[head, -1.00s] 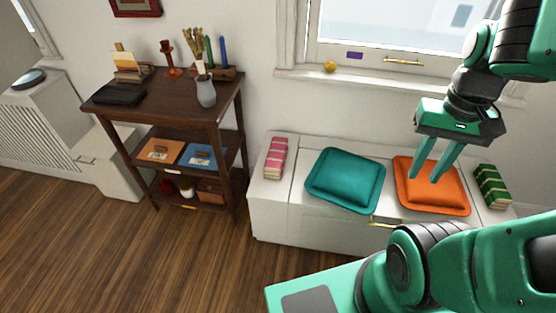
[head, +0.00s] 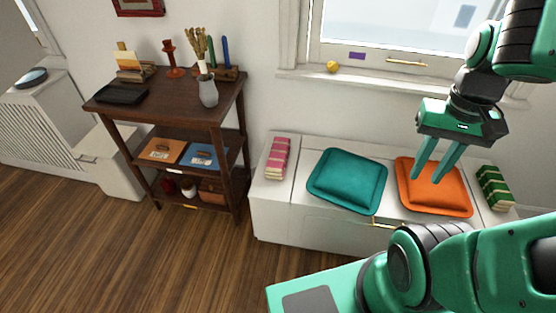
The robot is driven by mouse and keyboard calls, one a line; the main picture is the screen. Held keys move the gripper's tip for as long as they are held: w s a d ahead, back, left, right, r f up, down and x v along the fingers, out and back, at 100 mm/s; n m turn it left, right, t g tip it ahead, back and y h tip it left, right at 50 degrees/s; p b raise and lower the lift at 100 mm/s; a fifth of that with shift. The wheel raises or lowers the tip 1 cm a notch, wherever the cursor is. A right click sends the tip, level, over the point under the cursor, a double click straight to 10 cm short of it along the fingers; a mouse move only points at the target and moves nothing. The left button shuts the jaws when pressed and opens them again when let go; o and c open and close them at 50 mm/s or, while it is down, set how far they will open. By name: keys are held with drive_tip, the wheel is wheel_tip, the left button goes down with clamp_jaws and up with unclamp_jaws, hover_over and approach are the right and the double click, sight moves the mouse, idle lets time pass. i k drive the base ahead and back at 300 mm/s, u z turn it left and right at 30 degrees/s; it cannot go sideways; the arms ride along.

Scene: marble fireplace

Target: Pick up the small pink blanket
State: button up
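The small pink blanket (head: 278,158) is folded, with paler stripes, and lies at the left end of the white bench under the window. My gripper (head: 430,179) hangs to the right of it, in front of the orange cushion in the picture. Its two green fingers point down and are apart, with nothing seen between them. The blanket is clear of the gripper and fully in view.
The white bench (head: 279,219) also bears a teal cushion (head: 347,181), an orange cushion (head: 445,188) and a green striped folded blanket (head: 494,187). A dark wooden shelf (head: 170,112) with a vase (head: 208,91) stands at left. Wood floor (head: 100,250) is open in front.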

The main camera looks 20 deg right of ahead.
sight(276, 166)
drive_tip(key=z, duration=2.05)
drive_tip(key=k, duration=0.9)
drive_tip(key=u, duration=1.3)
drive_tip(key=i, duration=1)
drive_tip(key=z, duration=0.05)
